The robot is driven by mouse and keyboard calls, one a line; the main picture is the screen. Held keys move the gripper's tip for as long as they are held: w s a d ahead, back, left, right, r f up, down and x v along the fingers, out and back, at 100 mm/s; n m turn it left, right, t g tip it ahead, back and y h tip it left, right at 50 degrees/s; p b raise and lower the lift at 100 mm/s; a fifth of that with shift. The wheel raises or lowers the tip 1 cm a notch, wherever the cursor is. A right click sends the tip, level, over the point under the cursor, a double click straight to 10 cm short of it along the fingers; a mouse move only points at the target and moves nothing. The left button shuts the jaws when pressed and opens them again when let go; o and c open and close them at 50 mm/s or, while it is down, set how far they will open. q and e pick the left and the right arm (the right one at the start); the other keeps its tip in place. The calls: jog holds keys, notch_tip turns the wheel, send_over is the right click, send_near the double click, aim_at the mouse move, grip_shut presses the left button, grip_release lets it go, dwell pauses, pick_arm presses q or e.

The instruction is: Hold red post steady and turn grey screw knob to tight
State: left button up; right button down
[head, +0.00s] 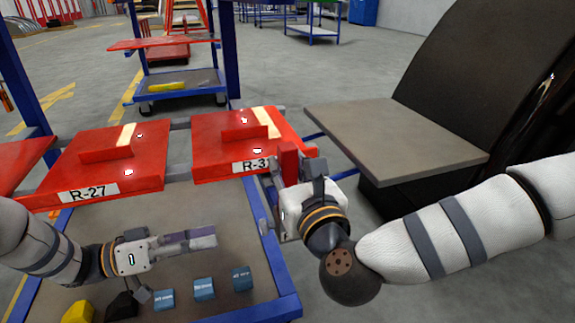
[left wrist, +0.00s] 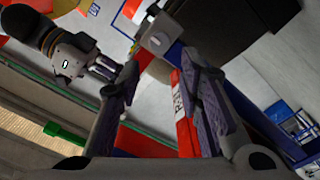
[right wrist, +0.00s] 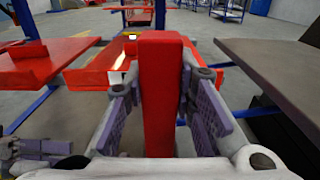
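The red post (right wrist: 161,95) stands upright between the fingers of my right gripper (right wrist: 161,100), whose purple pads lie close along both of its sides. In the head view the right gripper (head: 295,180) is at the post (head: 288,158), beside the R-31 panel. My left gripper (head: 205,239) is over the lower tray, pointing right, apart from the post. Its fingers (left wrist: 160,90) are spread and empty in the left wrist view. A grey block with a round dark spot (left wrist: 156,40) shows beyond them. I cannot clearly tell the grey screw knob.
Red panels R-27 (head: 95,165) and R-31 (head: 225,150) lie on a blue frame (head: 282,283). Small blue blocks (head: 203,288) and a yellow one (head: 78,312) sit at the tray's front. A grey tabletop (head: 395,138) and a large black shape (head: 480,75) stand right.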

pick_arm(q)
jog(key=o, duration=0.3)
jog(key=m+g+y, duration=0.1)
jog(key=m+y, duration=0.3)
jog(key=m, duration=0.3)
send_near(268, 227)
jog(key=shift+m, duration=0.3)
jog(key=x, duration=0.8)
jog(key=shift+w+a+f, duration=0.2)
jog(key=shift+w+f, duration=0.1)
jog(key=shift+w, duration=0.1)
jog(key=shift+c, duration=0.5)
grip_shut()
